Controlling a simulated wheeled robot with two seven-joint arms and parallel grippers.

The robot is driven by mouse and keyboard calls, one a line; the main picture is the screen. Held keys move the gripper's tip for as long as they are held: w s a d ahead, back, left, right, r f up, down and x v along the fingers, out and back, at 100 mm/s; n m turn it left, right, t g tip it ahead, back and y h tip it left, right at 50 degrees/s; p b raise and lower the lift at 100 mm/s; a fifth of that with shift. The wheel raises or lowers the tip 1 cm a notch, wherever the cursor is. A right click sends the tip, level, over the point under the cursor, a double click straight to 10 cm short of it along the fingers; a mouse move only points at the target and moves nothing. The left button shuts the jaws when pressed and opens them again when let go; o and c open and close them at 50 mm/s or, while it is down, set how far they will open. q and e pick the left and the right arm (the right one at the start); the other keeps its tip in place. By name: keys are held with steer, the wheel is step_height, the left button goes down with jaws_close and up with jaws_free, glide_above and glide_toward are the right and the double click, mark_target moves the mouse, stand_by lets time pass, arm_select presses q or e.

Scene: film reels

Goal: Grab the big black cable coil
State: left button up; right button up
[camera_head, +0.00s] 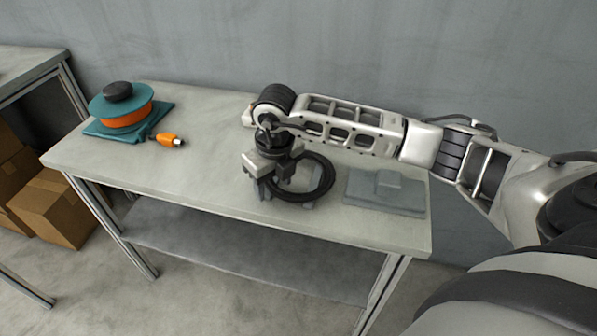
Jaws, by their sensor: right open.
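The big black cable coil (327,180) lies on the right half of the grey table, partly hidden by my right gripper. My right gripper (275,190) points down over the coil's left side, with its jaws open. I cannot tell whether the fingers touch the coil or straddle its ring. My left gripper is not in view.
The table (190,170) has a teal and orange reel (125,110) on a teal base at its left end, with an orange plug (168,139) beside it. A flat grey block (385,195) lies right of the coil. Cardboard boxes (55,210) stand on the floor at left. The table's middle is clear.

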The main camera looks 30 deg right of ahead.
jaws_close()
steer(key=shift+r, duration=0.1)
